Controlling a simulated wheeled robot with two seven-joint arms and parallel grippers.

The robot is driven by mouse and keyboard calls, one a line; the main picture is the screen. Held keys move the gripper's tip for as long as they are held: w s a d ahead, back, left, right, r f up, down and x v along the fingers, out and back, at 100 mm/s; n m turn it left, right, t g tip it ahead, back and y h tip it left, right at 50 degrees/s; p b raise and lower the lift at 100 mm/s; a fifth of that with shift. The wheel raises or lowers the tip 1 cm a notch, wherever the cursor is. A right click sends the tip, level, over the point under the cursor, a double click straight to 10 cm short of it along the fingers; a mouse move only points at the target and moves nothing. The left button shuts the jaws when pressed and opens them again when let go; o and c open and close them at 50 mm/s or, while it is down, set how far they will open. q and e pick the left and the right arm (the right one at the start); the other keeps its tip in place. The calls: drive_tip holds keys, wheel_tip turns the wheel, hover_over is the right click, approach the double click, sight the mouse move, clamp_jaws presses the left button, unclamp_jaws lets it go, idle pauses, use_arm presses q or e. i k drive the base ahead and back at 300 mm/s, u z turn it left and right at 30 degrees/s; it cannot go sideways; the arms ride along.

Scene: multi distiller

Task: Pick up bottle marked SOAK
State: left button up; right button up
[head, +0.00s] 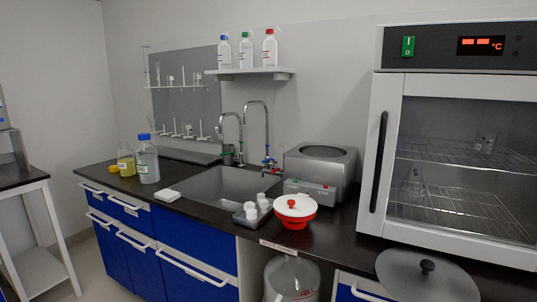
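No bottle label is legible as SOAK at this size. A large clear bottle with a blue cap (147,163) stands upright on the dark counter, left of the sink. Three small white wash bottles stand upright on the wall shelf: one with a blue cap (224,54), one with a green cap (245,54) and one with a red cap (270,52). Their labels are too small to read. Neither of my grippers is in view.
A flask of yellow liquid (125,165) stands beside the large bottle. The sink (222,186) with two taps lies below the wall shelf (250,72).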

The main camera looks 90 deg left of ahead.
sight(126, 162)
drive_tip(key=z, duration=0.15)
drive_tip(key=i, duration=0.5)
drive_tip(key=u, duration=3.55)
